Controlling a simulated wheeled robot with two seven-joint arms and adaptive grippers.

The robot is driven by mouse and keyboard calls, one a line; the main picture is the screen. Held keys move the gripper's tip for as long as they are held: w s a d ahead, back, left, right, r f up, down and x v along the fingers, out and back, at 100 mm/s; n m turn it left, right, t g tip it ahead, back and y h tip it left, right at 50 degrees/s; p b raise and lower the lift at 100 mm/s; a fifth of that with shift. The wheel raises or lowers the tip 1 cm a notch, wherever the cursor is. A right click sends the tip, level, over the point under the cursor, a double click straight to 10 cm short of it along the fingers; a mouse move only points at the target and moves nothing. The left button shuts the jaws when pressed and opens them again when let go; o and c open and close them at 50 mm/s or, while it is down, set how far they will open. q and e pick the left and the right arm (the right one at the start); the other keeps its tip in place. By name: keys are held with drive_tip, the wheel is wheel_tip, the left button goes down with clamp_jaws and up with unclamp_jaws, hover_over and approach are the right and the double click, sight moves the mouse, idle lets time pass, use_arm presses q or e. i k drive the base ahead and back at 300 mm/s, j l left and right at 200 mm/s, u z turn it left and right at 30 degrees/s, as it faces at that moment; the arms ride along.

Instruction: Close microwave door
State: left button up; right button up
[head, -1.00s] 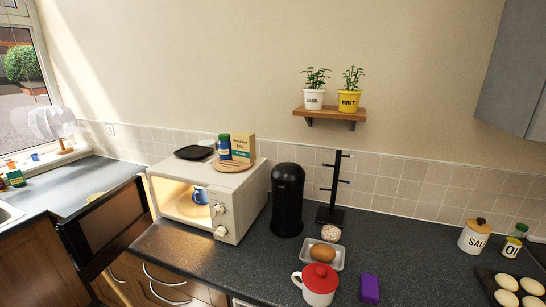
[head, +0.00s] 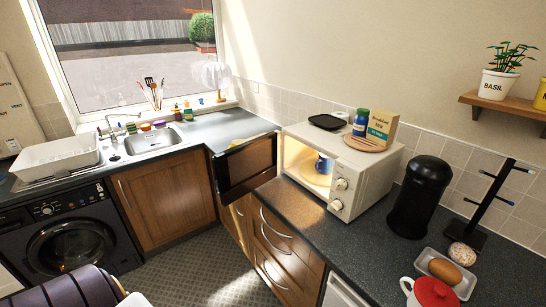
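The white microwave (head: 352,166) stands on the dark worktop along the right-hand wall. Its door (head: 246,166), with a dark panel, hangs wide open, swung out to the left over the worktop corner and the cabinet fronts. The lit cavity is exposed, and a blue mug (head: 323,165) stands inside on the turntable. Control knobs (head: 338,194) are on the right of the microwave's front. Neither of my grippers shows in the head view.
On the microwave are a dark plate (head: 327,122), a blue jar (head: 361,121) and a breakfast mix box (head: 383,130). A black canister (head: 416,200) stands to its right. The tiled floor (head: 195,262) before the cabinets is clear. A washing machine (head: 68,245) stands at left.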

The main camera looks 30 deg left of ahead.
sight(238, 171)
drive_tip(key=i+j+z, duration=0.25)
drive_tip(key=j+z, duration=0.15)
drive_tip(key=j, duration=1.1)
drive_tip(key=i+j+z, duration=0.1)
drive_tip(key=j+z, duration=0.25)
drive_tip(key=j, duration=1.15)
drive_tip(key=k+j+z, duration=0.15)
drive_tip(key=j+z, duration=0.25)
drive_tip(key=j, duration=1.1)
